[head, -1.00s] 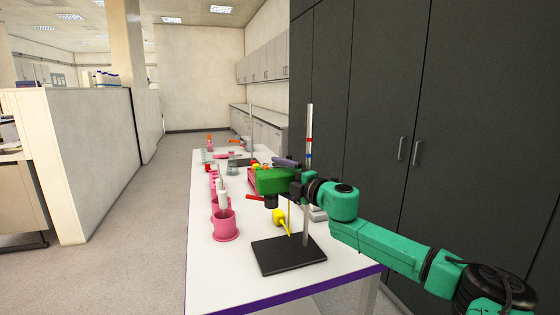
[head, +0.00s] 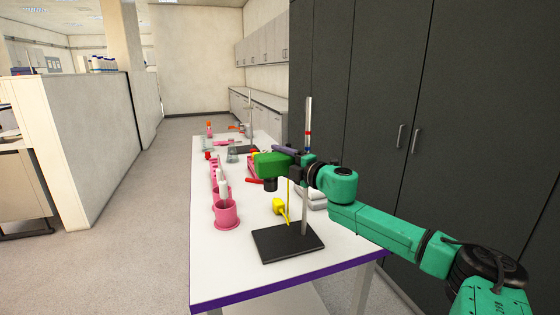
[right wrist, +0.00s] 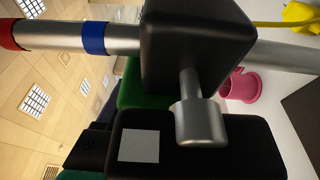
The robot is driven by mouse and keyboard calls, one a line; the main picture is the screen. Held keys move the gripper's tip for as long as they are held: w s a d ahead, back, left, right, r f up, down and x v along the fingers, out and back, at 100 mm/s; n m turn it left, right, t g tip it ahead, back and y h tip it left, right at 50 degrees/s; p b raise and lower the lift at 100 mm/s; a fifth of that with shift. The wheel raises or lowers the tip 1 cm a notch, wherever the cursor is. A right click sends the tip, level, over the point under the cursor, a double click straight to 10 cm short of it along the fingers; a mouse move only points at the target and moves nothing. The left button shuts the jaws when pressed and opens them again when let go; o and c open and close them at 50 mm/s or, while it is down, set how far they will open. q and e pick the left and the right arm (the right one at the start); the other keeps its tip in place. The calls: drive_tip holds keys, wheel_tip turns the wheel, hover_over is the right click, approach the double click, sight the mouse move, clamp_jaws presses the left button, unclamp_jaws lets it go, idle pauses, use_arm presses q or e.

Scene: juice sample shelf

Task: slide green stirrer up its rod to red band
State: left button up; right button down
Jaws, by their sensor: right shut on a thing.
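The green stirrer (head: 272,164) is clamped on the upright metal rod (head: 304,200) of a black-based stand (head: 287,243). The red band (head: 307,133) is above the stirrer on the rod, with a blue band between them. In the right wrist view, the stirrer's black clamp block (right wrist: 190,45) sits just short of the blue band (right wrist: 93,38); the red band (right wrist: 8,36) is farther along at the left edge. My right gripper (head: 311,168) is shut on the stirrer's clamp side, by a silver knob (right wrist: 200,122). My left gripper is not in view.
A pink mug (head: 226,215) and several pink holders stand left of the stand. A yellow piece (head: 279,205) is low above the base. Another rod stand is farther back on the white table (head: 215,272). Dark cabinets (head: 470,130) are to the right.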

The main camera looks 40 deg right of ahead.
wheel_tip(320, 180, up, 7)
drive_tip(key=p, duration=0.4)
drive_tip(key=shift+d, duration=0.1)
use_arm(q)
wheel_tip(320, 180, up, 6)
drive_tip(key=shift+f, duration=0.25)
use_arm(e)
drive_tip(key=shift+f, duration=0.2)
unclamp_jaws()
drive_tip(key=shift+f, duration=0.1)
drive_tip(key=shift+f, duration=0.1)
